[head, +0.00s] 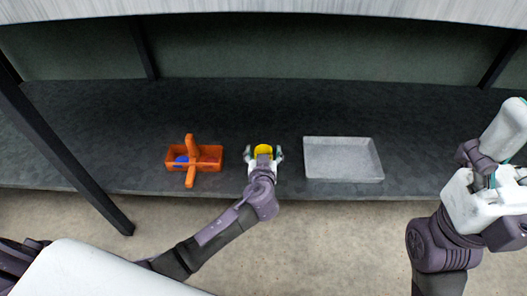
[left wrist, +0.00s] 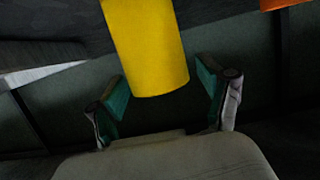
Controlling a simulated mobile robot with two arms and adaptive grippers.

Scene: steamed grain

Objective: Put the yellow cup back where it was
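The yellow cup (head: 263,150) is at the dark shelf, between the orange basket and the grey tray. My left gripper (head: 250,154) is at the cup, its fingers wide apart on either side. In the left wrist view the cup (left wrist: 150,45) stands out beyond and between the fingertips (left wrist: 160,88), with a gap at each side. The fingers do not visibly grip it. Whether the cup touches the shelf is hidden from me. My right arm shows at the right edge, but I make out no right gripper fingers.
An orange basket with a handle (head: 210,158) and a blue item (head: 181,159) inside stands left of the cup. An empty grey tray (head: 343,176) lies to the right. The dark shelf (head: 265,105) is clear behind them. A dark post (head: 50,145) stands at the left.

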